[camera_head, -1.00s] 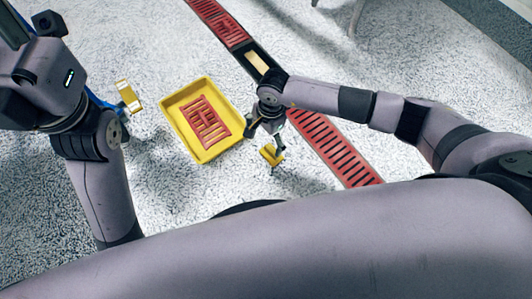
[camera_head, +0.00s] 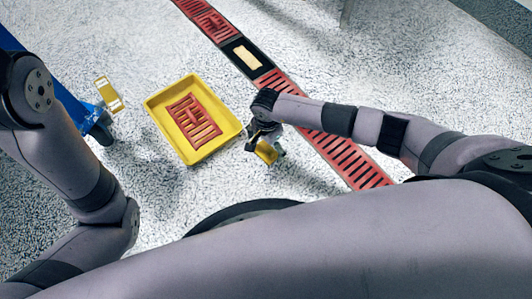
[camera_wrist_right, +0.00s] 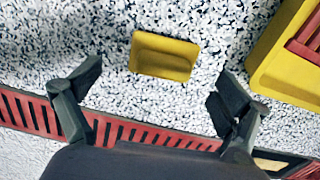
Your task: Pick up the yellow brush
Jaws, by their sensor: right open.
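The yellow brush, a small yellow block with a recessed face, lies on the speckled floor. It shows in the right wrist view (camera_wrist_right: 163,57) and in the head view (camera_head: 266,152), partly covered there by my right gripper. My right gripper (camera_wrist_right: 160,88) is open, with one dark finger on each side of the picture. The brush appears between and beyond the fingertips, and I see no contact. In the head view my right gripper (camera_head: 264,147) points down over the brush. My left arm shows at the left, but its gripper is out of view.
A yellow tray (camera_head: 239,126) with a red slotted grate (camera_head: 194,120) in it stands just left of my right gripper. A red drain grating (camera_head: 345,160) crosses the floor, with an open dark gap (camera_head: 236,46). A blue frame with a yellow part (camera_head: 107,93) is at the left.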

